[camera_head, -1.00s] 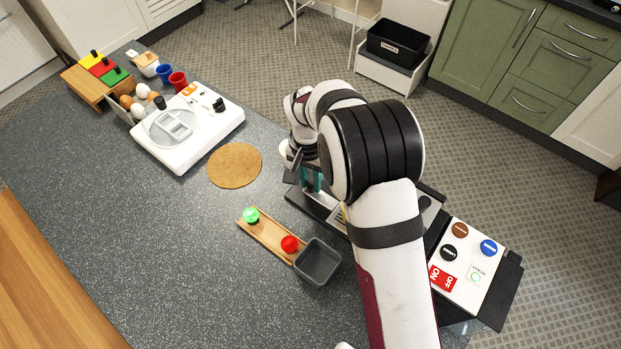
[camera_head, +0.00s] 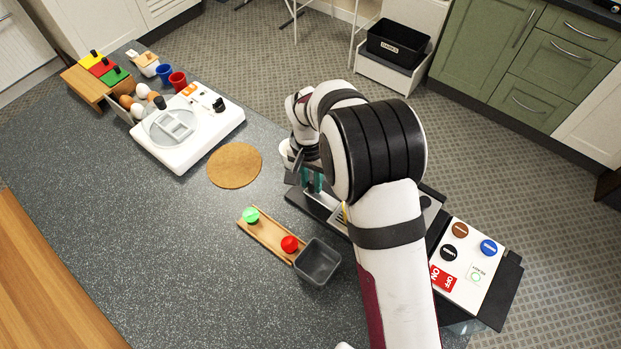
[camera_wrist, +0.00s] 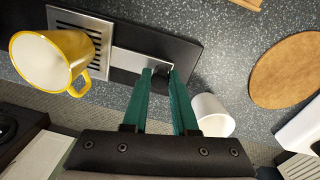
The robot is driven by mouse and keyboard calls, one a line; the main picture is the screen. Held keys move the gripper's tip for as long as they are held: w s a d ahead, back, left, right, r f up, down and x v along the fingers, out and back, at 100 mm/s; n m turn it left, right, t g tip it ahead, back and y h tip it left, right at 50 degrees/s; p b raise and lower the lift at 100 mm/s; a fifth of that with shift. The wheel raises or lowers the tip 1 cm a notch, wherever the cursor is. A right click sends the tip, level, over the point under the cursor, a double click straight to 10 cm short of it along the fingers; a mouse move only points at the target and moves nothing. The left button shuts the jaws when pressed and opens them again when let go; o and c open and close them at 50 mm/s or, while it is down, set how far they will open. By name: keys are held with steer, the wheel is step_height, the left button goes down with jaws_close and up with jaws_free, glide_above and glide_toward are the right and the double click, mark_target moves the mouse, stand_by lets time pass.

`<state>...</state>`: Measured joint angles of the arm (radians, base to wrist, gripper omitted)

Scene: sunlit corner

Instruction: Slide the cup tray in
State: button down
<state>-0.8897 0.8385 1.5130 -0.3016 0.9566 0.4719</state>
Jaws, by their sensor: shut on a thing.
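The cup tray (camera_wrist: 135,62) is a flat metal piece with a slotted grille, on a dark base (camera_wrist: 190,50) in the wrist view. Part of the dark base also shows in the head view (camera_head: 306,205), left of my arm, which hides much of it. My gripper (camera_wrist: 160,72) has teal fingers, close together at the tray's near right end. It is shut on the tray's end; the exact contact is small and dark. A yellow mug (camera_wrist: 48,62) with a white inside is at the left of the wrist view, overlapping the grille.
A white cup (camera_wrist: 212,115) is close to the right of my fingers. A button panel (camera_head: 470,262) stands right of my arm. A wooden rail (camera_head: 268,234) with green and red knobs and a grey bin (camera_head: 317,262) lie left. A round cork mat (camera_head: 235,166) lies farther back.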

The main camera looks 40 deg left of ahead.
steer(key=d, duration=1.1)
steer(key=shift+d, duration=0.15)
steer(key=c, duration=0.7)
jaws_free()
step_height(320, 180, up, 16)
steer(key=shift+a, duration=0.4)
steer(key=shift+f, duration=0.1)
